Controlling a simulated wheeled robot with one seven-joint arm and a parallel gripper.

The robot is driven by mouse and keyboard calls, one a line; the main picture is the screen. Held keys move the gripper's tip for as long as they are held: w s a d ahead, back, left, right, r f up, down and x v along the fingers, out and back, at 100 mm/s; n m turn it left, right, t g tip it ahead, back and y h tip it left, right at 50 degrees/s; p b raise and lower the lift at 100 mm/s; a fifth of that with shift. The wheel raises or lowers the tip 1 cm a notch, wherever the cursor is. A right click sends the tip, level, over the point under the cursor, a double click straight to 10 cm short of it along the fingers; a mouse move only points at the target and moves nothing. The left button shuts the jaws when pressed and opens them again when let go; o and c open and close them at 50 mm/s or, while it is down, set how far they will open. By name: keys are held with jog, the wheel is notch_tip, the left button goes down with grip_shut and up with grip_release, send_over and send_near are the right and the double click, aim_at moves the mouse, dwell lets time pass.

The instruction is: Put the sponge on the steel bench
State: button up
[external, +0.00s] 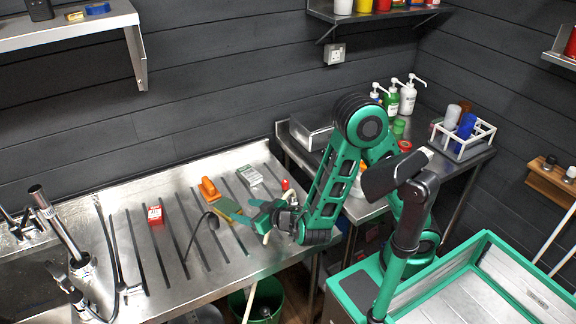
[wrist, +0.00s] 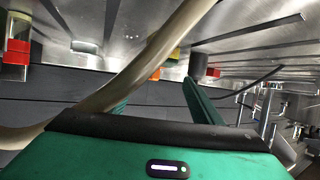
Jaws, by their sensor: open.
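A yellow and green block that looks like the sponge (external: 237,219) lies on the ribbed steel drainboard (external: 190,262), partly hidden by my gripper. It also shows in the wrist view as a small yellow-green patch (wrist: 174,54), between and beyond my fingers. My gripper (external: 246,208) is low over the right part of the drainboard, right beside the block, with its fingers apart. In the wrist view my gripper (wrist: 160,103) has nothing visibly clasped. I cannot tell whether a finger touches the block. A second steel bench (external: 358,208) stands at the back right.
An orange tool (external: 208,188), a grey box (external: 249,176) and a red box (external: 155,214) lie on the drainboard. The tap (external: 55,222) and sink are at the left. Pump bottles (external: 408,97) and a white rack (external: 464,139) crowd the back-right bench. A pale band crosses the wrist view.

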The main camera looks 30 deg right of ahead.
aim_at(231, 208)
dwell(0.4)
jog(key=shift+s+f, duration=0.5)
jog(key=shift+w+f, duration=0.1)
jog(key=shift+w, duration=0.05)
jog(key=shift+d+x, duration=0.2)
jog(key=shift+x, duration=5)
jog(key=shift+w, duration=0.1)
jog(key=c, duration=0.9)
